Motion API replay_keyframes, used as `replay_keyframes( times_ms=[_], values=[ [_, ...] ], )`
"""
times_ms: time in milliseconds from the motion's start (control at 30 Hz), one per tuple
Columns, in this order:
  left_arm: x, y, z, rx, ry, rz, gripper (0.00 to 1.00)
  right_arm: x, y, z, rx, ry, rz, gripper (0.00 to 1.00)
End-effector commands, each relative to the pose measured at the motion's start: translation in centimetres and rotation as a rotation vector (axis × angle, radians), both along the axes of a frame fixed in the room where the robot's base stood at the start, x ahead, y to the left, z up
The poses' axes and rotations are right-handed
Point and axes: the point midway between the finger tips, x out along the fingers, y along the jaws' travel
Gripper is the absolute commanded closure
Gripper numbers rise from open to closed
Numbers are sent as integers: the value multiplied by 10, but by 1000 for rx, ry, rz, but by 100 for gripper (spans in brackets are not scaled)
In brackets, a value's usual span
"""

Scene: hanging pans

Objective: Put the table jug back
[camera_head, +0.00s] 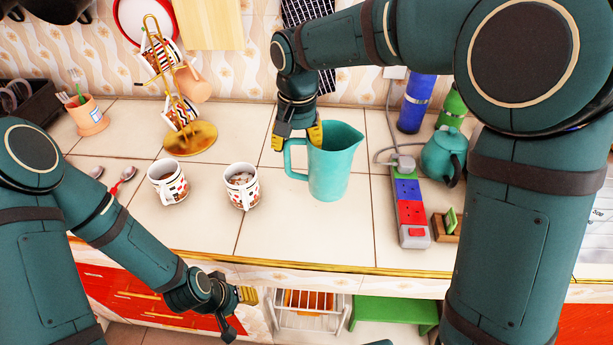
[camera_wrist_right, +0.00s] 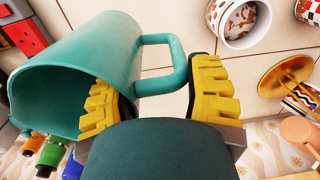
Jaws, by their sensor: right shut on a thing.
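The teal jug (camera_head: 333,170) stands upright on the tiled counter, its handle to the left and spout to the right. My right gripper (camera_head: 298,137) comes down on it from above, with one yellow finger at the rim and the other outside the handle. In the right wrist view the jug (camera_wrist_right: 100,50) fills the left side, and my right gripper (camera_wrist_right: 158,98) straddles the upper handle and near rim. Whether the base touches the counter is hard to tell. My left gripper (camera_head: 238,308) hangs empty before the counter's front edge; its finger gap is unclear.
Two patterned mugs (camera_head: 168,182) (camera_head: 241,187) stand left of the jug, with a gold mug stand (camera_head: 188,139) behind. To the right are a power strip (camera_head: 411,208), a teal teapot (camera_head: 443,157) and a blue bottle (camera_head: 416,103). Counter in front of the jug is clear.

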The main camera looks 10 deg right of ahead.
Motion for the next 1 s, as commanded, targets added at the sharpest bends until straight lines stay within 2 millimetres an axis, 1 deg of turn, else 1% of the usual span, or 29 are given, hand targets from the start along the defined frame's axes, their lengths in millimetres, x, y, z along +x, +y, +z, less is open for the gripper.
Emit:
replay_keyframes(
  times_ms=[33,267,400,500,600,967,1000],
  values=[
    [1,0,-3,0,-1,0,53,0,0,-8,0,-1,0,90],
    [2,0,-8,1,-4,0,53,0,0,-28,0,0,0,90],
    [3,0,-14,1,-7,2,53,0,0,-51,0,1,0,90],
    [3,0,-17,1,-8,2,53,0,0,-63,0,0,0,90],
    [4,0,-17,1,-9,2,53,1,0,-67,0,-2,0,90],
    [4,1,-18,1,-10,3,53,1,0,-70,1,-2,0,90],
    [4,0,-18,1,-10,3,53,0,0,-71,1,-1,0,41]
  ],
)
